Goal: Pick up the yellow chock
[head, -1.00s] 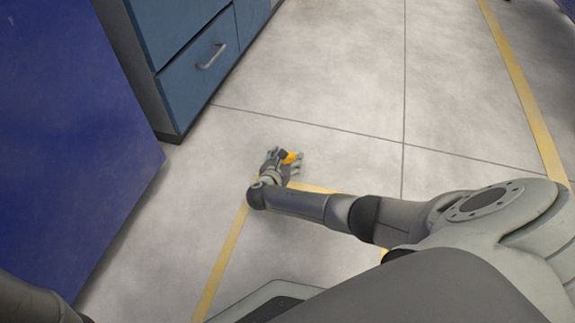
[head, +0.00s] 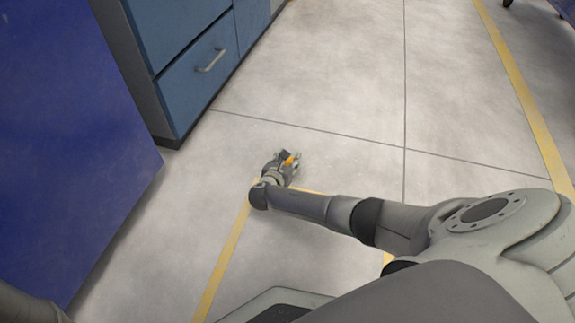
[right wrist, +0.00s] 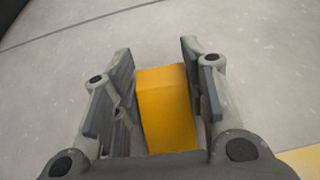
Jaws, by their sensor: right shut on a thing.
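The yellow chock (right wrist: 166,108) is an orange-yellow block standing out between the fingers of my right gripper (right wrist: 158,75) in the right wrist view. The fingers are shut on it, one on each side. In the head view the right gripper (head: 289,157) is low over the floor at mid picture, with a small patch of the chock (head: 290,160) showing between its fingers. The chock's lower end is hidden by the gripper. I cannot tell whether it touches the floor. My left gripper is out of view.
A blue cabinet with drawers (head: 195,75) stands at the upper left, and a large dark blue panel (head: 70,130) fills the left side. Yellow lines (head: 222,262) mark the grey floor (head: 330,90). The floor beyond the gripper is clear.

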